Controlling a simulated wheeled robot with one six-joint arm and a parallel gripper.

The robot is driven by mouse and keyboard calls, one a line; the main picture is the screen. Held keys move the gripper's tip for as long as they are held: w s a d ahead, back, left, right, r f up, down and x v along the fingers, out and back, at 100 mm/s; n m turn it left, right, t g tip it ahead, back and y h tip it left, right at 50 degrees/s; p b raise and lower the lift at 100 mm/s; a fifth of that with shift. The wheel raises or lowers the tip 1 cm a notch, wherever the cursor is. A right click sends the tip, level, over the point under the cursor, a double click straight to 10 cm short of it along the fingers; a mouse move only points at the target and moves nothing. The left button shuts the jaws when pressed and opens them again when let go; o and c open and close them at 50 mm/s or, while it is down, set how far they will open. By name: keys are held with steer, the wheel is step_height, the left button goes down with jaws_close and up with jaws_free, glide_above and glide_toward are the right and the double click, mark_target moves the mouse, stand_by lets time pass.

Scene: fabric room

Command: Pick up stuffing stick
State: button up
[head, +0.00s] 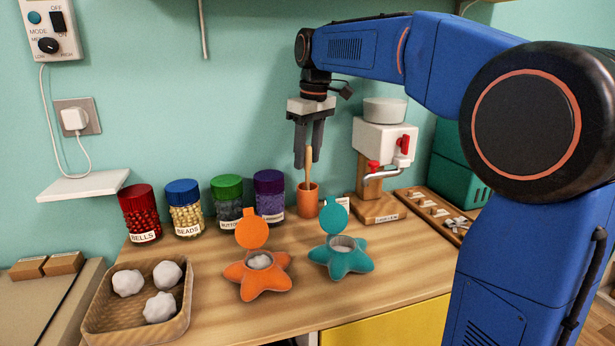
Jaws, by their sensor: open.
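The stuffing stick (308,166) is a thin wooden stick. It stands nearly upright in an orange cup (307,203) at the back of the wooden table. My gripper (304,165) points down above the cup, with its dark fingers open around or just in front of the stick's upper part. I cannot tell whether the stick lies between the fingers or touches one of them. The lower end of the stick is hidden inside the cup.
Jars (186,208) stand left of the cup, and a white-and-wood machine (380,150) stands right. An orange star (258,275) and a teal star (341,258) lie in front. A basket (100,320) holds white balls at the left. A parts tray (432,213) lies right.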

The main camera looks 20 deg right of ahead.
jaws_close()
stand_by(0.3)
